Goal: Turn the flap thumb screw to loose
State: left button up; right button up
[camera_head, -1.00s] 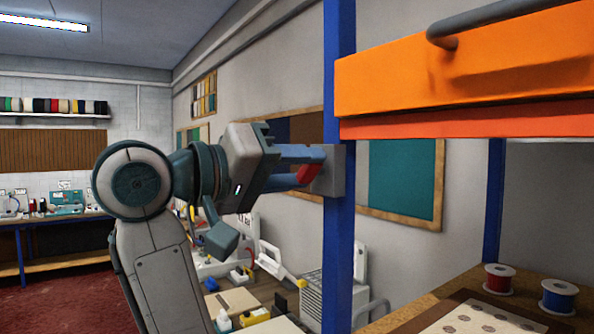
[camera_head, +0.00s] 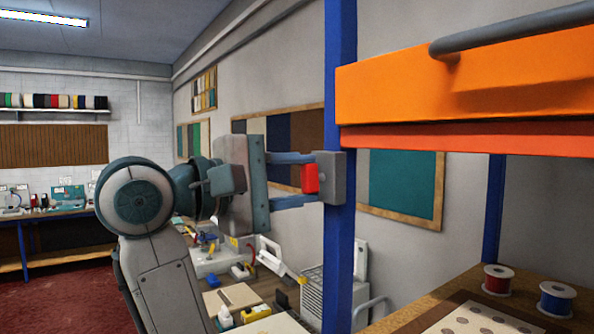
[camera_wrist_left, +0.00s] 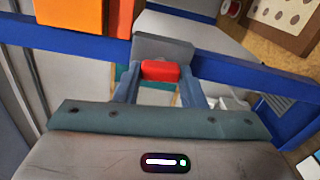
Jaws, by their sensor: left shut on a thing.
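The red thumb screw (camera_head: 310,179) sits on the left face of a grey block (camera_head: 332,178) on the blue post (camera_head: 339,247). In the left wrist view the red screw (camera_wrist_left: 160,71) lies between my fingertips, below the grey block (camera_wrist_left: 163,47). My left gripper (camera_head: 308,180) reaches in from the left and is shut on the red screw, one finger above it and one below. The orange flap (camera_head: 400,95) with its grey bar handle (camera_head: 500,28) is up at the right, apart from the gripper. My right gripper is out of view.
A wooden shelf (camera_head: 420,318) at lower right bears a red spool (camera_head: 499,279), a blue spool (camera_head: 557,298) and a board with holes. A cluttered bench stands behind my left arm. Red carpet (camera_head: 70,300) is clear at lower left.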

pick_arm(q)
jog(key=shift+n+p, duration=0.55)
jog(key=shift+n, duration=0.65)
jog(key=o, duration=1)
